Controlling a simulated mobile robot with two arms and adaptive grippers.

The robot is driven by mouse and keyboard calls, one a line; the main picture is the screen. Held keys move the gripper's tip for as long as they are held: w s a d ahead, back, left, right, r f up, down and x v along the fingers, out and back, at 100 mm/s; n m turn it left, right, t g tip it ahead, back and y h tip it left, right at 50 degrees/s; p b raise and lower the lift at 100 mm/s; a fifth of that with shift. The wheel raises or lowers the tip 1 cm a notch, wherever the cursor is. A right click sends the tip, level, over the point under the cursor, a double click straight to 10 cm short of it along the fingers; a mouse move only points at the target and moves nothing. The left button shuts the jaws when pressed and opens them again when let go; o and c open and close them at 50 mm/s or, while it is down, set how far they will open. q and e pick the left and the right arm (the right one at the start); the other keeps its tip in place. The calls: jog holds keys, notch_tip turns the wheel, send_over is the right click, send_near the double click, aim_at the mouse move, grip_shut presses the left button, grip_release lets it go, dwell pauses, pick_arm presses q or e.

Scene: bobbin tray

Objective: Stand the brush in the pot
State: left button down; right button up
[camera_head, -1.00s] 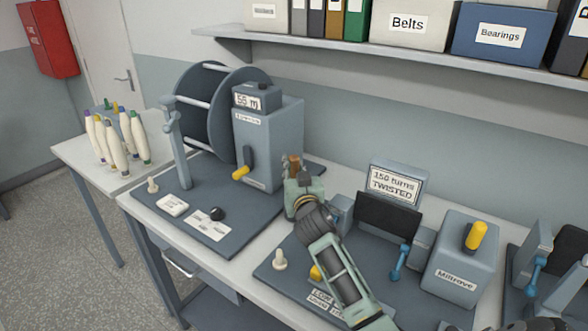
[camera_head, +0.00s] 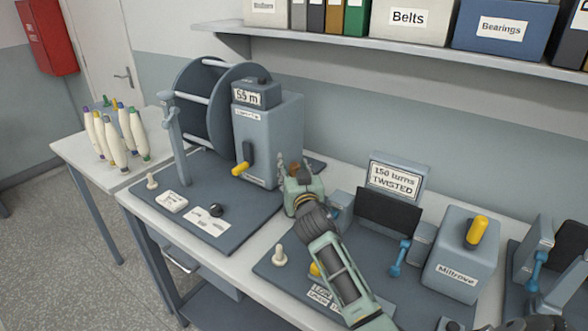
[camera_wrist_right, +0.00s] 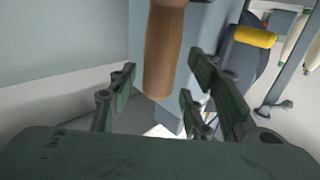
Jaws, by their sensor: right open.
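My right gripper (camera_head: 294,172) is at the back of the bench, just right of the grey counter box. Its fingers are open. In the right wrist view a brown wooden handle, apparently the brush's (camera_wrist_right: 164,50), stands between and beyond the open fingers (camera_wrist_right: 165,95), with gaps on both sides. Its rounded end shows; the rest runs out of the top of the picture. In the head view only a little brown shows between the fingers. The brush's bristles and the pot cannot be made out. My left gripper is not in view.
A grey counter box (camera_head: 268,130) with a yellow-handled crank and a big reel (camera_head: 205,105) stand left of the gripper. A winder with a "150 turns TWISTED" sign (camera_head: 395,180) is to the right. A shelf (camera_head: 400,50) with boxes overhangs the back. Bobbins (camera_head: 115,145) stand far left.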

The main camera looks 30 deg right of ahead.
jog(key=shift+s, duration=0.1)
jog(key=v, duration=1.1)
jog(key=shift+s+a, duration=0.15)
jog(key=shift+s, duration=0.2)
